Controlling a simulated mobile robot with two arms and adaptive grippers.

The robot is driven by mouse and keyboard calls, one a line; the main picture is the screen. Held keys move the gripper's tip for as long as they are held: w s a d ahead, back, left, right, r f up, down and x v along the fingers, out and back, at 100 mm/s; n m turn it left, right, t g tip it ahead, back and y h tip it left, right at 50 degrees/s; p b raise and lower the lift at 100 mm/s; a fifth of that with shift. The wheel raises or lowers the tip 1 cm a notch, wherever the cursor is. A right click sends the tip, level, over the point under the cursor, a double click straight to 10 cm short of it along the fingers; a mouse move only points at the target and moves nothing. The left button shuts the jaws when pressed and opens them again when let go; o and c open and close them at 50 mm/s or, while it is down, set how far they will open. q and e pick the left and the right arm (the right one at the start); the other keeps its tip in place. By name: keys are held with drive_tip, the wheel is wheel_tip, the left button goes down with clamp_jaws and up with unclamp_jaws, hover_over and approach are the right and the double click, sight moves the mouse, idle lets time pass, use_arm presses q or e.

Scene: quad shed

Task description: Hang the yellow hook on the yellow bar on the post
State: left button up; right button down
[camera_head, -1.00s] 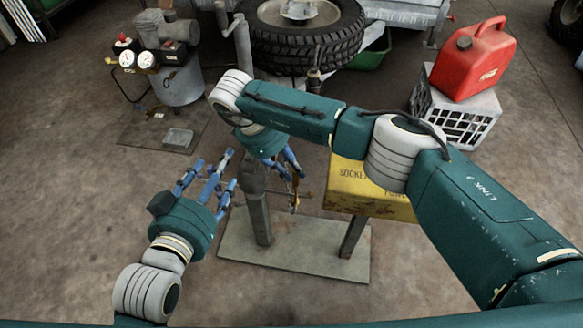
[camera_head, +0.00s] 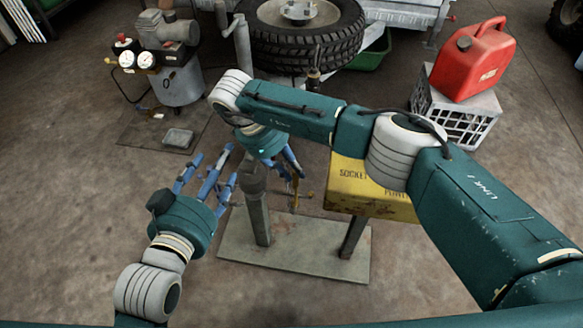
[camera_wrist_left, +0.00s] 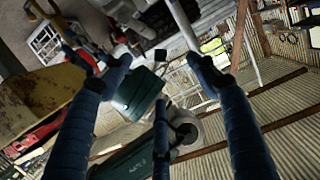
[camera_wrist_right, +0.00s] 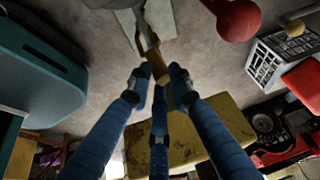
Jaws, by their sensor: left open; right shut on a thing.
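The yellow hook (camera_head: 295,196) hangs below my right gripper (camera_head: 294,172), close to the right side of the post (camera_head: 258,208). In the right wrist view my right gripper (camera_wrist_right: 163,82) is shut on the yellow hook (camera_wrist_right: 154,62), which sticks out past the fingertips. A short piece that may be the yellow bar (camera_head: 309,194) shows just right of the hook in the head view. I cannot tell whether the hook touches it. My left gripper (camera_head: 210,168) is open and empty, left of the post; its spread fingers also show in the left wrist view.
The post stands on a grey base plate (camera_head: 300,262). A yellow socket box (camera_head: 350,190) is just right of the hook. A white crate (camera_head: 455,118) with a red fuel can (camera_head: 474,62) is farther right. A compressor (camera_head: 178,80) and a wheel (camera_head: 303,45) stand behind.

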use_arm(q)
drive_tip(key=shift+r, duration=0.1)
idle(0.3)
drive_tip(key=shift+w+d+r+t+b, duration=0.15)
drive_tip(key=shift+r+t, duration=0.2)
drive_tip(key=shift+r, duration=0.3)
drive_tip(key=shift+w+d+r+t+b, duration=0.1)
drive_tip(key=shift+r+t, duration=0.2)
drive_tip(key=shift+r, duration=0.4)
drive_tip(key=shift+w+d+r+t+b, duration=0.15)
drive_tip(key=shift+r+t, duration=0.2)
drive_tip(key=shift+r, duration=0.3)
use_arm(e)
drive_tip(key=shift+f, duration=0.45)
use_arm(q)
drive_tip(key=shift+r, duration=0.25)
drive_tip(key=shift+d+r+t+h, duration=0.1)
drive_tip(key=shift+r+t+h, duration=0.4)
drive_tip(key=shift+r, duration=0.3)
use_arm(e)
drive_tip(key=shift+f, duration=0.25)
use_arm(q)
drive_tip(key=shift+r, duration=0.3)
use_arm(e)
drive_tip(key=shift+f, duration=0.1)
use_arm(q)
drive_tip(key=shift+r, duration=0.1)
